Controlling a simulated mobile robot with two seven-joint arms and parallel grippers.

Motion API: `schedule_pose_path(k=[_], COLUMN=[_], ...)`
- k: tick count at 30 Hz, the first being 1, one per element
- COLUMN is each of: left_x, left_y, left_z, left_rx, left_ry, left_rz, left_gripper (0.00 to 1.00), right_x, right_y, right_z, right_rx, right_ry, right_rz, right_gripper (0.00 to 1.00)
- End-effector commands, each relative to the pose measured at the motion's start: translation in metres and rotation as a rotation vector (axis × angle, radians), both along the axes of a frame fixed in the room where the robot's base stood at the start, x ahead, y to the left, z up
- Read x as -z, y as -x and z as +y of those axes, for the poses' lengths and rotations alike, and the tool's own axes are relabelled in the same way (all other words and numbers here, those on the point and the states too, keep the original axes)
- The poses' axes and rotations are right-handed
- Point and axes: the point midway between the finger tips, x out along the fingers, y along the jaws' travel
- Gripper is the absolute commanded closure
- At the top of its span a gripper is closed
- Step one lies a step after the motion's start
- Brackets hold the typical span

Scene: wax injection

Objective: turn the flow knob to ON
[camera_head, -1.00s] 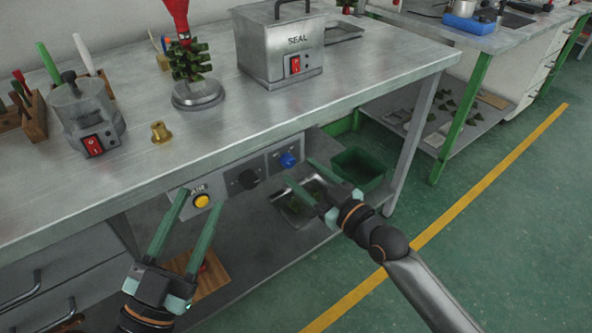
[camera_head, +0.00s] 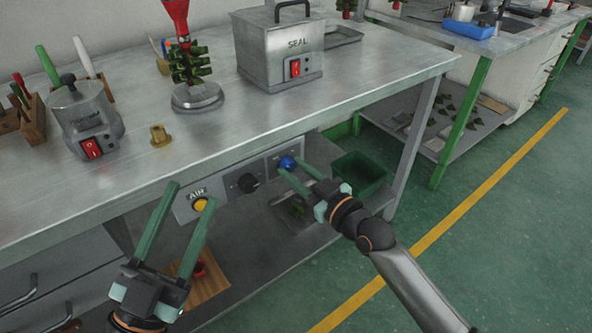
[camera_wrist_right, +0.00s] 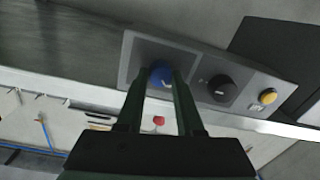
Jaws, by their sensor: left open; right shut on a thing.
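The control panel (camera_head: 268,172) is on the front under the bench top. It carries a blue knob (camera_head: 287,162), a black knob (camera_head: 247,183) and a yellow button (camera_head: 200,205) beside an AIR label. My right gripper (camera_head: 290,166) is shut on the blue knob. The right wrist view shows the blue knob (camera_wrist_right: 161,74) between its fingertips, with the black knob (camera_wrist_right: 221,88) to its right. I cannot read a flow or ON label. My left gripper (camera_head: 192,194) is open and empty in front of the yellow button.
The bench top (camera_head: 330,95) holds a SEAL box (camera_head: 280,50), a wax tree on a round base (camera_head: 198,97), a brass piece (camera_head: 160,136) and a pot with a red switch (camera_head: 90,120). A green bin (camera_head: 358,175) stands below, right of the panel.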

Motion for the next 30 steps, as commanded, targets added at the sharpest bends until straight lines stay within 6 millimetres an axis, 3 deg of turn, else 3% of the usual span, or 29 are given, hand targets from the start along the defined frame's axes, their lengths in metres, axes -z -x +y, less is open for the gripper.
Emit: schedule_pose_path(k=[1, 6, 23, 30], left_x=[0.0, 0.0, 0.005, 0.044], left_y=[0.0, 0.0, -0.006, -0.022], left_z=[0.0, 0.0, 0.001, 0.005], left_rx=[0.0, 0.0, -0.007, -0.039], left_ry=[0.0, 0.0, 0.001, 0.004], left_rz=[0.0, 0.001, 0.042, 0.21], left_gripper=[0.5, 0.5, 0.5, 0.5], right_x=[0.0, 0.0, 0.0, 0.0], right_y=[0.0, 0.0, 0.0, 0.0], right_z=[0.0, 0.0, 0.0, 0.0], right_rx=[0.0, 0.0, 0.001, 0.0], right_ry=[0.0, 0.0, -0.054, -0.189], right_rz=[0.0, 0.0, 0.04, 0.139], right_gripper=[0.8, 0.99, 1.0, 1.0])
